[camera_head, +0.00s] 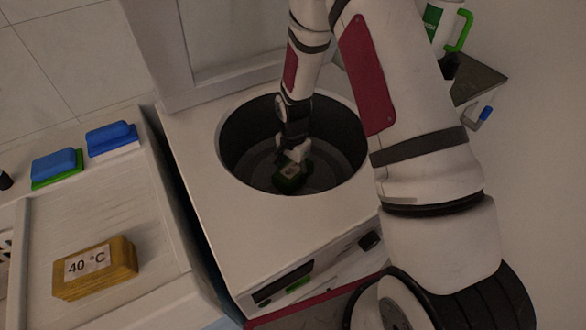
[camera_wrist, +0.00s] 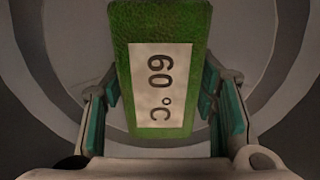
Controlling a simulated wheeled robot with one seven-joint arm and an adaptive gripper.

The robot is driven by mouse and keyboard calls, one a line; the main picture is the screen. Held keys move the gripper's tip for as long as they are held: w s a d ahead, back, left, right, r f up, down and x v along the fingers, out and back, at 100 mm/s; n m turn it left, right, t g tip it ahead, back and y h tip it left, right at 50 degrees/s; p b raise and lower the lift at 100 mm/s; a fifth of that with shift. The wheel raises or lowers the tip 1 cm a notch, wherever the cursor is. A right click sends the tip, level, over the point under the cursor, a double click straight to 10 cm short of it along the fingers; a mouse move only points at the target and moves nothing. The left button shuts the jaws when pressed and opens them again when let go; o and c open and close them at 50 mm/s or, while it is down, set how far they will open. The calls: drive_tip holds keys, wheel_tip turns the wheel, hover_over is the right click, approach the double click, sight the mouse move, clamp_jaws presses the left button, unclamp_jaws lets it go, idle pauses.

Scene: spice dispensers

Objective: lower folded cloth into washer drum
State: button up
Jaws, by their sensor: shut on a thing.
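A green folded cloth (camera_wrist: 157,30) with a white "60 °C" label is between the two fingers of my gripper (camera_wrist: 165,105) in the wrist view. In the head view my gripper (camera_head: 295,155) reaches down through the washer's round top opening, and the dark green cloth (camera_head: 287,184) is at its tip, inside the drum (camera_head: 240,135). My gripper is shut on the cloth. I cannot tell whether the cloth touches the drum floor. The washer (camera_head: 290,230) is a white top-loader. My arm hides the right part of its rim.
A yellow folded cloth labelled "40 °C" (camera_head: 95,267) lies on the counter (camera_head: 125,215) at left. Blue sponge-like blocks (camera_head: 57,165) sit at its back. A white jug with a green handle (camera_head: 440,25) stands at the upper right. The drum wall surrounds my gripper.

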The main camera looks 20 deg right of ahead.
drive_tip(key=o, duration=1.3)
drive_tip(key=shift+c, duration=0.2)
drive_tip(key=shift+r, duration=0.1)
wheel_tip(320, 180, up, 12)
